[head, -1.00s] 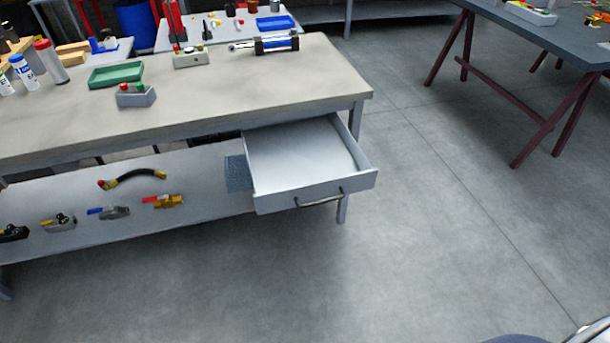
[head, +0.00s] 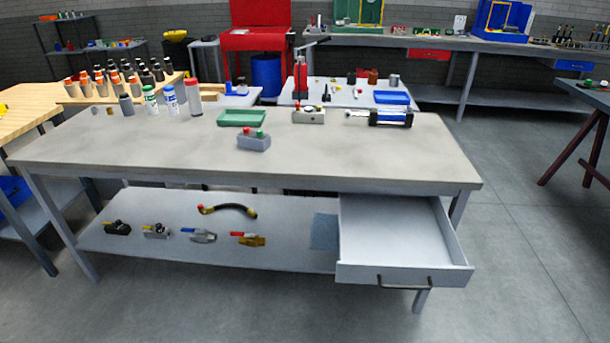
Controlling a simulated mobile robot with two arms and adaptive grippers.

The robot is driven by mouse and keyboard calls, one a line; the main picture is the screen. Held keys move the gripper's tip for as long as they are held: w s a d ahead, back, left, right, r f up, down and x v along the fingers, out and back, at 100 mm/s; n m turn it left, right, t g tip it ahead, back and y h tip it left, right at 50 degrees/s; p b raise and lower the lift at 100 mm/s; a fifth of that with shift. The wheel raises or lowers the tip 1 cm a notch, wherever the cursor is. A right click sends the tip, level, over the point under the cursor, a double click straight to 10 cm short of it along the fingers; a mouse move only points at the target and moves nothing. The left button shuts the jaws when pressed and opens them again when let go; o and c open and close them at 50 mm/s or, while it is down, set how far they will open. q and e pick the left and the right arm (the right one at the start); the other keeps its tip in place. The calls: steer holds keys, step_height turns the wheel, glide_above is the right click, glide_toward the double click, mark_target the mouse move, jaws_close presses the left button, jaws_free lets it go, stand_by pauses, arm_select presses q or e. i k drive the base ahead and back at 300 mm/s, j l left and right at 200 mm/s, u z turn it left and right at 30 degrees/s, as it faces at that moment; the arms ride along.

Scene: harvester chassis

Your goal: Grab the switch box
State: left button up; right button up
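A small grey switch box (head: 254,142) with a red and a green button on top stands on the grey workbench top (head: 330,158), near the middle of the bench and towards its front edge. Nothing touches it. Neither of my grippers shows in the head view.
A green tray (head: 242,118), a gauge block (head: 309,115) and a blue cylinder (head: 390,117) are behind the box. Bottles (head: 170,101) stand further left. An open, empty drawer (head: 395,235) juts out at the front right. The lower shelf (head: 270,257) holds valves and a hose.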

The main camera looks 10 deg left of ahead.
mark_target(250, 141)
steer(key=i+j, duration=0.4)
steer(key=j, duration=0.15)
steer(key=i+j, duration=0.4)
steer(key=j, duration=0.15)
